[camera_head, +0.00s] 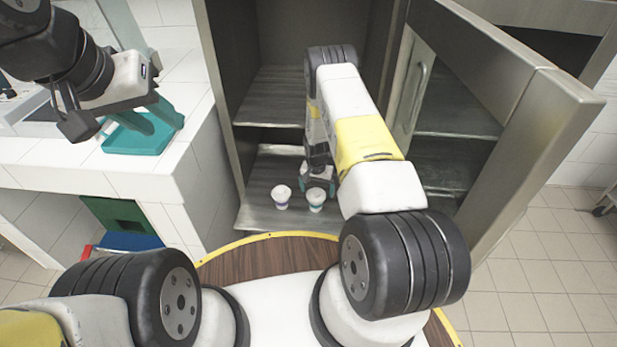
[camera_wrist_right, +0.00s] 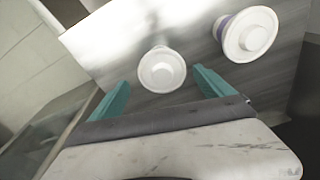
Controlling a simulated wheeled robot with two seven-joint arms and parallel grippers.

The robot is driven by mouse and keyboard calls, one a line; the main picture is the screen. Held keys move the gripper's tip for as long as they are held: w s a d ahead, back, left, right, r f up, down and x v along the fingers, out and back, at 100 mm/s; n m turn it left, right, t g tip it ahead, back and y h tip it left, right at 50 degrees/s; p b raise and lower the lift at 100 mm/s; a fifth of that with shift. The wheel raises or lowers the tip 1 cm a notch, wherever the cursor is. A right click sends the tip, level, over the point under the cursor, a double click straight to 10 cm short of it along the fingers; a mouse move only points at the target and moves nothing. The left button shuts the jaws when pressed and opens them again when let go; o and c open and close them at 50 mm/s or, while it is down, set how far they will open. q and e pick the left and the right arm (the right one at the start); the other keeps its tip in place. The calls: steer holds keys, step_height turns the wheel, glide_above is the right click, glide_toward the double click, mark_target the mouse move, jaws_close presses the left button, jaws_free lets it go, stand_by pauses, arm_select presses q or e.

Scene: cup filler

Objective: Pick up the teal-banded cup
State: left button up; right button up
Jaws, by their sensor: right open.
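The teal-banded cup (camera_head: 316,199) is white and stands upright on the lower shelf of the open cabinet. In the right wrist view, a white cup (camera_wrist_right: 162,70) stands just beyond and between my right fingertips, its band hidden from this angle. My right gripper (camera_head: 317,186) is right behind the teal-banded cup; in the wrist view its teal fingers (camera_wrist_right: 163,92) are spread apart with nothing held. My left gripper (camera_head: 155,122) is over the white counter at the left, its teal fingers apart and empty.
A second white cup with a purple-blue band (camera_head: 281,197) stands close on the left; it also shows in the wrist view (camera_wrist_right: 248,33). The cabinet door (camera_head: 505,110) stands open at the right. The shelf (camera_head: 262,217) has bare room at its left.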

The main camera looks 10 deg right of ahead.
mark_target(316, 199)
steer(key=f, duration=0.6)
steer(key=shift+w+a+f, duration=0.1)
steer(key=shift+w+f, duration=0.05)
steer(key=shift+w, duration=0.1)
steer(key=shift+c, duration=0.2)
steer(key=c, duration=1.5)
